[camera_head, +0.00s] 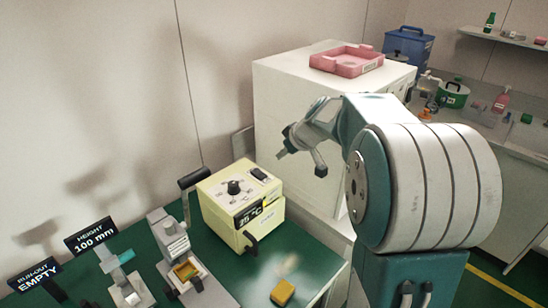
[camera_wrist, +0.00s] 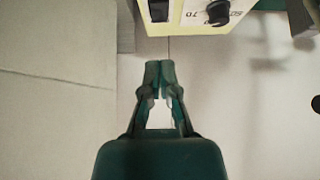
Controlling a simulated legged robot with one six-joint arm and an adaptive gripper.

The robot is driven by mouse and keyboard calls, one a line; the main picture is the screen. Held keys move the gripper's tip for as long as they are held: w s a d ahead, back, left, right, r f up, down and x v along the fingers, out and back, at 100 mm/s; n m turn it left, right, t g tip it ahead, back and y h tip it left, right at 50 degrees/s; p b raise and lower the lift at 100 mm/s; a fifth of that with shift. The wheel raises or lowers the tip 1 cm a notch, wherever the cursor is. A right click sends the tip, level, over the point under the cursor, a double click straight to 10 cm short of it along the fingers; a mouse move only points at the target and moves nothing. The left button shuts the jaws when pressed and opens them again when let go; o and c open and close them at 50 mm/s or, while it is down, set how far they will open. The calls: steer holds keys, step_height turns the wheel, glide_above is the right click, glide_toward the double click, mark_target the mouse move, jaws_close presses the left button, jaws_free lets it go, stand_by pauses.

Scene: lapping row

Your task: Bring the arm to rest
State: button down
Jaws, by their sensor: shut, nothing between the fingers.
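My gripper (camera_wrist: 159,68) shows in the wrist view with its two green fingers closed together at the tips and nothing between them. In the head view my arm is folded in the air at the right, in front of a white cabinet. The gripper end (camera_head: 281,154) points left and slightly down there, above and behind the yellow box. No task object is held.
A yellow box (camera_head: 225,215) with a dial stands on the green bench (camera_head: 245,290). A yellow block (camera_head: 282,292) lies at its front. Grey devices (camera_head: 175,245) and signs stand at left. A pink tray (camera_head: 346,68) sits on the white cabinet (camera_head: 285,85).

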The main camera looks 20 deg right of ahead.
steer(key=shift+s+d+r, duration=0.25)
steer(key=shift+s+r, duration=0.05)
steer(key=shift+s, duration=0.1)
steer(key=shift+d, duration=0.1)
steer(key=s+a+r+m+g+h, duration=0.1)
steer(key=s+a+r, duration=0.1)
steer(key=s+a, duration=0.6)
steer(key=s+a+r+m+h, duration=0.15)
steer(key=s+a, duration=0.25)
steer(key=s, duration=0.8)
steer(key=s+f+m, duration=0.2)
steer(key=s, duration=0.6)
steer(key=shift+s+a, duration=0.35)
steer(key=shift+a, duration=0.05)
